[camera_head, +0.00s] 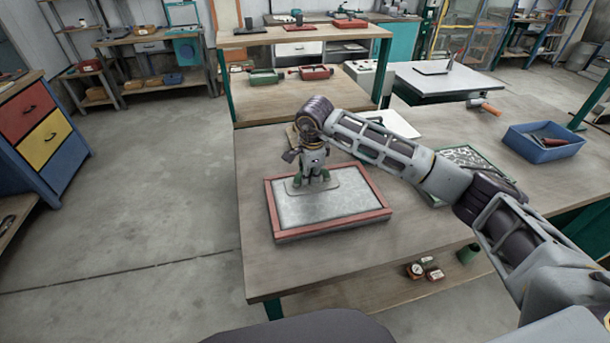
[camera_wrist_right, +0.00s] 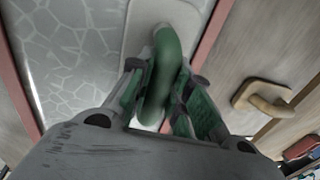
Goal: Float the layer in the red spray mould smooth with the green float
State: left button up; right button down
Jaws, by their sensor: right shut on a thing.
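The red spray mould (camera_head: 382,214) lies flat on the near bench, and its red rim also shows in the wrist view (camera_wrist_right: 20,95). The layer (camera_head: 325,212) inside is grey; in the wrist view the layer (camera_wrist_right: 70,45) has a pale web-like pattern left of the float. My right gripper (camera_head: 312,178) is over the back half of the mould, shut on the green handle of the float (camera_wrist_right: 165,70). The float's pale plate (camera_head: 350,192) lies flat at the layer, but I cannot tell how firmly it touches. My left gripper is out of view.
A green-rimmed tray (camera_head: 470,158) with a patterned surface lies partly behind my right arm. A blue bin (camera_head: 543,145) with tools stands at the right. A wooden-handled float (camera_wrist_right: 262,98) lies beside the mould. The bench in front of the mould is clear.

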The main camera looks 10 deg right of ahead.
aim_at(328, 170)
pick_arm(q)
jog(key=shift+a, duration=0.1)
pick_arm(e)
jog(key=shift+d, duration=0.25)
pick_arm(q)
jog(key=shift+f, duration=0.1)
pick_arm(e)
jog(key=shift+d+b, duration=0.3)
jog(key=shift+d, duration=0.6)
jog(key=shift+f, duration=0.1)
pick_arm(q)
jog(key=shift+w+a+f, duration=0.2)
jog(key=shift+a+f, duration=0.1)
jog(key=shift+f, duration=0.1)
pick_arm(e)
jog(key=shift+w+d, duration=0.1)
jog(key=shift+d, duration=0.9)
jog(key=shift+d, duration=0.1)
jog(key=shift+d+b, duration=0.4)
jog(key=shift+d, duration=0.45)
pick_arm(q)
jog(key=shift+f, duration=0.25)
